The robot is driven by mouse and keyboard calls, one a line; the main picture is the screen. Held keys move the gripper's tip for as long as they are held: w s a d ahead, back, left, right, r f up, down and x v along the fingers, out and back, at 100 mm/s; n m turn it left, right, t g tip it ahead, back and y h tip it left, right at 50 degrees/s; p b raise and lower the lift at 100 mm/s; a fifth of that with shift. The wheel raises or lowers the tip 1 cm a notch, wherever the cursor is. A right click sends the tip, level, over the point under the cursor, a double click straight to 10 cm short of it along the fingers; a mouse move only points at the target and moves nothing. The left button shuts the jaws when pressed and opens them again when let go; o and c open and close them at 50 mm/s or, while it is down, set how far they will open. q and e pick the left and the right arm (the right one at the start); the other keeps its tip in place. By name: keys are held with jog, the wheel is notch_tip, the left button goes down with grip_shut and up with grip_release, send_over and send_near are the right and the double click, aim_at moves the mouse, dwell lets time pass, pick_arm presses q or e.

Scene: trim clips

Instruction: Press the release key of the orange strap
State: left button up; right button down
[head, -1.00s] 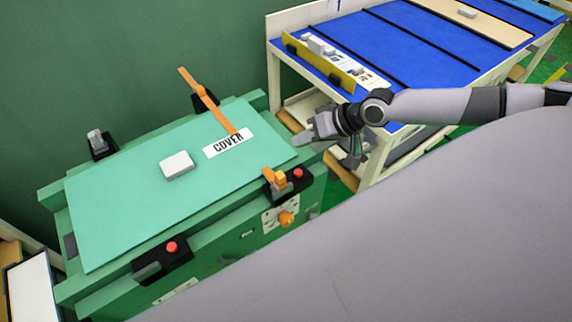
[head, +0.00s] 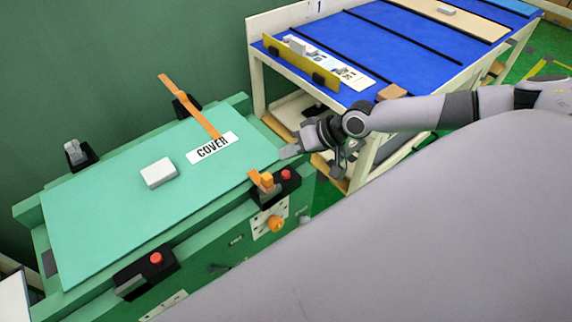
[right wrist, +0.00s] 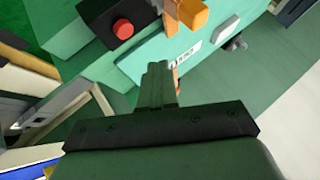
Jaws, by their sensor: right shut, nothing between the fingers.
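The orange strap (head: 202,115) runs from a back clip across the green cover (head: 110,195) to the COVER label. A shorter orange piece and block (head: 265,181) sit at the front edge in a black latch. Beside it is a red key (head: 286,174), seen also in the right wrist view (right wrist: 123,28). A second red key (head: 156,258) sits on another front latch at left. My right gripper (head: 286,153) is shut and empty, a little beyond the strap's red key and apart from it. Its closed fingers (right wrist: 157,72) point toward the latch. My left gripper is not visible.
A white block (head: 158,172) lies on the cover. An orange knob (head: 276,224) projects from the green front, below the strap's latch. A blue-topped table (head: 400,50) with a yellow-edged rack (head: 300,62) stands behind my right arm. A grey clip (head: 75,152) is at back left.

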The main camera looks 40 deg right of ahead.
aim_at(290, 173)
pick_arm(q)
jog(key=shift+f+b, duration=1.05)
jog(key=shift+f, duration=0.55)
pick_arm(e)
jog(key=shift+f, duration=1.9)
jog(key=shift+f, duration=0.2)
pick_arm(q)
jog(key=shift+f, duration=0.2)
pick_arm(e)
jog(key=shift+f, duration=0.25)
